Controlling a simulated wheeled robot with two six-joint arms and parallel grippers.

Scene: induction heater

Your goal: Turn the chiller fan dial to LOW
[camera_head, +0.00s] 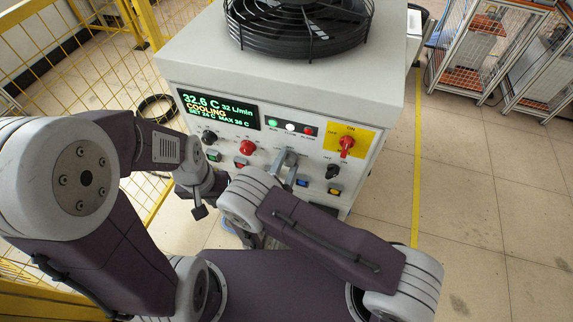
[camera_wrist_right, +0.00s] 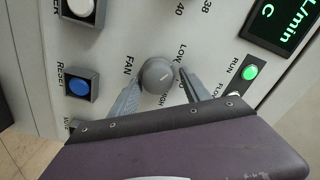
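The chiller fan dial is a round grey knob (camera_wrist_right: 157,75) in the right wrist view, with FAN, LOW and HIGH printed around it. A short pale line on its face lies near the LOW and HIGH side; its exact setting is hard to read. My right gripper (camera_wrist_right: 161,78) is open, with one finger on each side of the dial and the right finger slightly apart from it. In the head view my right gripper (camera_head: 283,168) is at the panel's middle, its arm partly hiding the dial. My left arm's end (camera_head: 198,200) is low left before the panel; its fingers are not clear.
The chiller's display (camera_head: 218,108) reads 32.6 C and COOLING. A red knob (camera_head: 247,147), a black knob (camera_head: 209,137) and a red switch on a yellow plate (camera_head: 346,145) are nearby. A blue reset button (camera_wrist_right: 79,87) is beside the dial. Floor to the right is clear.

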